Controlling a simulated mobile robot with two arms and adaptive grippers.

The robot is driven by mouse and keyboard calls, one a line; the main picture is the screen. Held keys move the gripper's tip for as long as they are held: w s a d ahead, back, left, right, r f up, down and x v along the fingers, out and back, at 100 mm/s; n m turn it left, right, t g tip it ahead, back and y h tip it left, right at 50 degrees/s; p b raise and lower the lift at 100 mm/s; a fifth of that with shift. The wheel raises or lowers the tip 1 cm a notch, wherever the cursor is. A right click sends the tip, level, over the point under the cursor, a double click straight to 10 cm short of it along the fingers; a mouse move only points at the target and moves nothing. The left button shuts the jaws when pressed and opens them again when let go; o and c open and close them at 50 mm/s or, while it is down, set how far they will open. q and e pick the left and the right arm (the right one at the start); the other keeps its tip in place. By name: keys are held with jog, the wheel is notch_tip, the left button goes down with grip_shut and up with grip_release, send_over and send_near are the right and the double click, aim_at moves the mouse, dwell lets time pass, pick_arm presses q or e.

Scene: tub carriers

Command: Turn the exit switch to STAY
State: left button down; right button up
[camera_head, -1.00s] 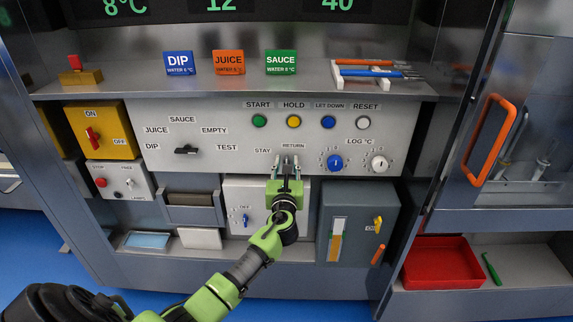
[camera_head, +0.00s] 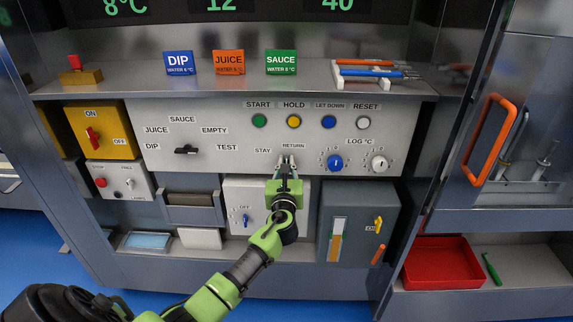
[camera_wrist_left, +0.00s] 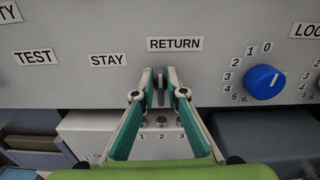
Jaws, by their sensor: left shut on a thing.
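The exit switch (camera_wrist_left: 160,87) is a small dark knob on the grey panel, just below the RETURN label (camera_wrist_left: 175,44). The STAY label (camera_wrist_left: 108,60) is to its upper left. My left gripper (camera_wrist_left: 160,80) is shut on the switch, one fingertip on each side. In the head view my left gripper (camera_head: 286,160) reaches the panel under the RETURN label (camera_head: 293,146), right of the STAY label (camera_head: 262,151). The knob looks roughly upright between the fingertips, which hide most of it. My right gripper is not in view.
The blue dial (camera_head: 335,162) and white dial (camera_head: 380,162) are right of the gripper. The black selector (camera_head: 187,151) is to the left. Several round buttons (camera_head: 294,121) sit above. A white box (camera_head: 234,195) is below. A red tray (camera_head: 442,263) stands at lower right.

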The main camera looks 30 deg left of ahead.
pick_arm(q)
jog(key=shift+s+f+n, duration=0.1)
jog(key=shift+f+n, duration=0.05)
jog(key=shift+n, duration=0.45)
jog(key=shift+s+a+f+n+b, duration=0.15)
jog(key=shift+n+b, duration=0.65)
jog(key=shift+n, duration=0.8)
jog(key=shift+s+a+f+n+b, duration=0.15)
jog(key=shift+n+b, duration=0.6)
jog(key=shift+n, duration=0.85)
jog(key=shift+w+f+n+b, duration=0.1)
jog(key=shift+n+b, duration=0.35)
jog(key=shift+n, duration=0.55)
jog(key=shift+f+n+b, duration=0.15)
jog(key=shift+n+b, duration=0.25)
jog(key=shift+n, duration=0.4)
jog(key=c, duration=2.1)
grip_release()
jog(key=shift+r, duration=0.2)
jog(key=shift+a, duration=0.1)
